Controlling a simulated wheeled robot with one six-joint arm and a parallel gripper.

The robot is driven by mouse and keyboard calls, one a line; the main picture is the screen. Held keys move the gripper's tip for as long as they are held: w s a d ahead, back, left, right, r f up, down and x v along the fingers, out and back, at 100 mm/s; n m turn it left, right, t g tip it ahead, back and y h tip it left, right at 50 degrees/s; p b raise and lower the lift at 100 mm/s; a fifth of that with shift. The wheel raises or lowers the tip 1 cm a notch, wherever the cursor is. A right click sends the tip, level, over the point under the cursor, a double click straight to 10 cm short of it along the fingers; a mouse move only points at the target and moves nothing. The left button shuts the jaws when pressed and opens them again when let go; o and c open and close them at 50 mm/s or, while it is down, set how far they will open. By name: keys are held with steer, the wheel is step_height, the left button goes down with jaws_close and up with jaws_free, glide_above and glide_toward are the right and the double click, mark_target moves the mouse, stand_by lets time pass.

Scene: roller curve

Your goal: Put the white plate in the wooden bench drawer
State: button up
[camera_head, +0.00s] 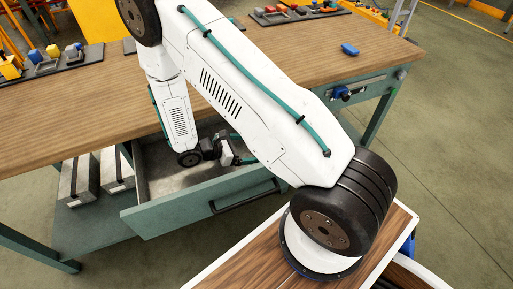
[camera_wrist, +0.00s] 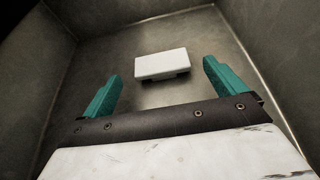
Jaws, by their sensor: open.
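The white plate (camera_wrist: 161,63) is a small flat rectangular block inside the drawer. In the wrist view it lies on or just above the grey drawer floor, with dark patches under its near edge. My gripper (camera_wrist: 162,74) has its two teal fingers spread wide, one on each side of the plate and clear of it. The drawer (camera_head: 180,208) of the wooden bench (camera_head: 60,110) is pulled open, with a green front and grey metal inside. My arm reaches down into it in the head view, where I cannot make out the plate.
The drawer walls (camera_wrist: 70,40) stand close around my gripper. A dark handle (camera_head: 245,197) is on the drawer front. A blue object (camera_head: 349,49) and trays of coloured parts (camera_head: 295,12) lie on the bench top. Grey boxes (camera_head: 80,180) stand on the lower shelf.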

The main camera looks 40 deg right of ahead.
steer(key=v, duration=0.6)
steer(key=shift+a+r, duration=0.15)
steer(key=shift+a, duration=0.1)
steer(key=s+r+m+y, duration=0.3)
steer(key=r+m, duration=0.1)
steer(key=r, duration=0.7)
steer(key=s+r+m+y, duration=0.3)
steer(key=r+m, duration=0.1)
steer(key=r, duration=0.8)
steer(key=s+a+r+m+t+y, duration=0.2)
steer(key=s+r+m+y, duration=0.1)
steer(key=s+r, duration=0.3)
steer(key=s+a+r+m+t+y, duration=0.1)
steer(key=s+r+m+t+y, duration=0.2)
steer(key=s+r, duration=0.3)
steer(key=s+y, duration=0.1)
steer(key=s, duration=0.2)
steer(key=shift+s+a+r+m, duration=0.3)
steer(key=shift+s+a+m, duration=0.1)
steer(key=shift+c, duration=0.4)
